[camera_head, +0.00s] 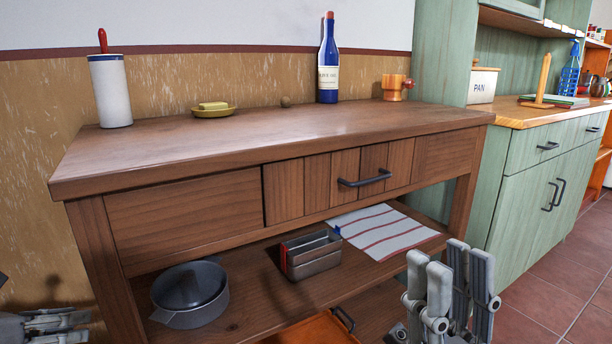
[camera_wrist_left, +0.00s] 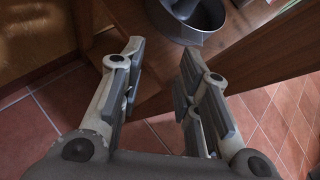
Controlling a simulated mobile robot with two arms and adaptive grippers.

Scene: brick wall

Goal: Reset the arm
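My left gripper (camera_head: 50,326) is at the bottom left corner of the head view, partly cut off. In the left wrist view, the left gripper (camera_wrist_left: 160,68) has its fingers spread with nothing between them, above the floor and in front of the wooden lower shelf. My right gripper (camera_head: 450,262) points upward at the bottom right of the head view, in front of the wooden table's right side. Its fingers stand apart and hold nothing that I can see. The task names no objects.
The wooden table (camera_head: 190,157) bears a dark bottle (camera_head: 328,75), a butter dish (camera_head: 214,111) and a copper mug (camera_head: 393,87). A pot (camera_head: 188,305), a metal tin (camera_head: 313,262) and a striped cloth (camera_head: 385,232) are on its lower shelf. A green cabinet (camera_head: 525,200) stands right.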

